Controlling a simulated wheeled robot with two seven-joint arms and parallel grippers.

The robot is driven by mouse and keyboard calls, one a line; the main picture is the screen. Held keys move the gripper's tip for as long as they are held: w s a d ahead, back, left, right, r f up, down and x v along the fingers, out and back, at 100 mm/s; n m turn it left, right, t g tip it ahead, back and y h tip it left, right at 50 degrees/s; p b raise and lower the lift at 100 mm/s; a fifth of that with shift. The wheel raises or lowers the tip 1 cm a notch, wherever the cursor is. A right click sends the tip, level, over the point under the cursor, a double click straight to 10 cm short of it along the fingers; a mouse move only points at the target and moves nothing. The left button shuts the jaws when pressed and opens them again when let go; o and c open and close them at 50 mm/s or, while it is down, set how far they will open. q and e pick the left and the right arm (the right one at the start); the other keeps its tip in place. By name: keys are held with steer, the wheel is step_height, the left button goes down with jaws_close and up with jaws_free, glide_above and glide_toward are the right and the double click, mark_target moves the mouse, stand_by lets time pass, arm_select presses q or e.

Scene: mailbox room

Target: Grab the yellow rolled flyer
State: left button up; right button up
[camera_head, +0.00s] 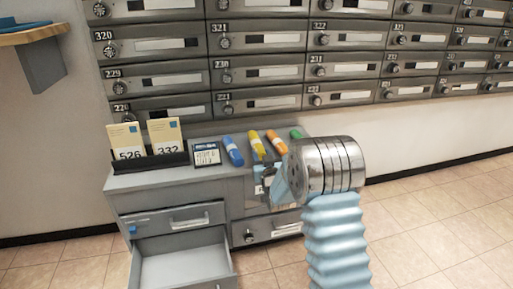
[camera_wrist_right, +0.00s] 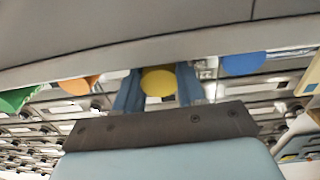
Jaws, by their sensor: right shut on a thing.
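The yellow rolled flyer (camera_head: 256,143) lies on the grey cabinet top, between a blue roll and an orange roll. In the right wrist view, its round yellow end (camera_wrist_right: 159,82) sits between the two blue fingers of my right gripper (camera_wrist_right: 158,88). The right gripper is shut on it. In the head view, my right gripper (camera_head: 263,167) reaches the front end of the yellow flyer, and my arm hides part of the cabinet. My left gripper is not in view.
Blue (camera_head: 233,151), orange (camera_head: 277,142) and green (camera_head: 296,134) rolls lie beside the yellow one. A dark holder (camera_head: 150,162) with numbered cards and a small sign (camera_head: 207,154) stand left. An open drawer (camera_head: 185,264) juts out below. Mailboxes (camera_head: 257,73) line the wall behind.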

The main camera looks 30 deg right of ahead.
steer(key=shift+r+p, duration=0.5)
steer(key=shift+r, duration=0.95)
steer(key=b+v, duration=0.1)
steer(key=v, duration=0.7)
steer(key=shift+a, duration=0.1)
